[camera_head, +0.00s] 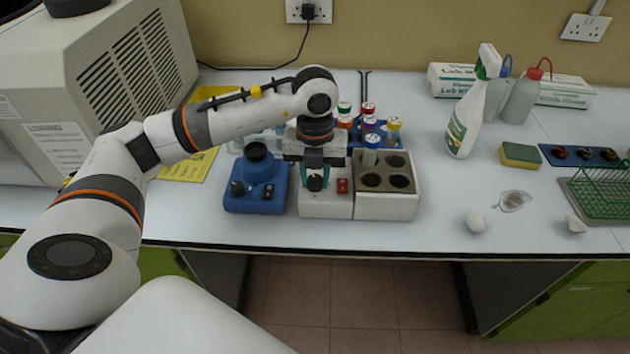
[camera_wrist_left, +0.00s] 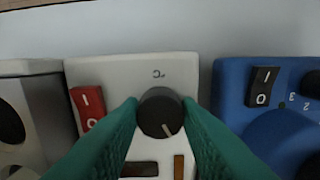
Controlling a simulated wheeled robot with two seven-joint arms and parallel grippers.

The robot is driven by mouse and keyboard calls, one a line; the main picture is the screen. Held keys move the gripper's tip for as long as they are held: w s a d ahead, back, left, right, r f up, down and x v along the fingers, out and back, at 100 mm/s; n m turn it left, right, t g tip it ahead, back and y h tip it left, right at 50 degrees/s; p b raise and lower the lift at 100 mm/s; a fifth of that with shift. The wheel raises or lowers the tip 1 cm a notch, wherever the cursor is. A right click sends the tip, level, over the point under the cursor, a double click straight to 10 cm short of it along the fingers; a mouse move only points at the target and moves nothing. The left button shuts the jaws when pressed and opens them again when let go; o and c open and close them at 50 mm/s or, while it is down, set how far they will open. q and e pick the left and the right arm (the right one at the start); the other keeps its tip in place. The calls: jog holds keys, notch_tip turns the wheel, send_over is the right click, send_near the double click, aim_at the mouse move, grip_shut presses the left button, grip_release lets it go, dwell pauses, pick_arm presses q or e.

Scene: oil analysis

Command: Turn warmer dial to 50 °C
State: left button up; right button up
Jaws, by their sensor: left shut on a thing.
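The warmer is a white box with a grey block of round wells (camera_head: 385,180) on its right part and a control panel (camera_head: 326,205) on its left part. Its black dial (camera_wrist_left: 160,112) shows in the left wrist view with a pale pointer line towards the lower right. A red rocker switch (camera_wrist_left: 88,106) sits beside the dial. My left gripper (camera_wrist_left: 161,115) is shut on the dial, its green fingers on either side. In the head view the left gripper (camera_head: 316,180) reaches down onto the panel and partly hides the dial. The temperature marks are mostly hidden. My right gripper is not in view.
A blue mixer (camera_head: 257,197) stands just left of the warmer. A tube (camera_head: 371,150) stands in a warmer well. Several capped bottles (camera_head: 368,118) stand behind it. A spray bottle (camera_head: 468,115) stands to the right.

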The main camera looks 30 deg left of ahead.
aim_at(315, 179)
pick_arm(q)
jog(key=m+b, duration=0.3)
jog(key=m, duration=0.2)
jog(key=shift+f+m, duration=0.15)
jog(key=shift+m, duration=0.15)
jog(key=m+b, duration=0.3)
jog(key=m, duration=0.1)
jog(key=shift+m, duration=0.3)
jog(key=shift+r, duration=0.2)
jog(key=o, duration=1)
notch_tip(315, 179, up, 12)
jog(key=shift+p, duration=1)
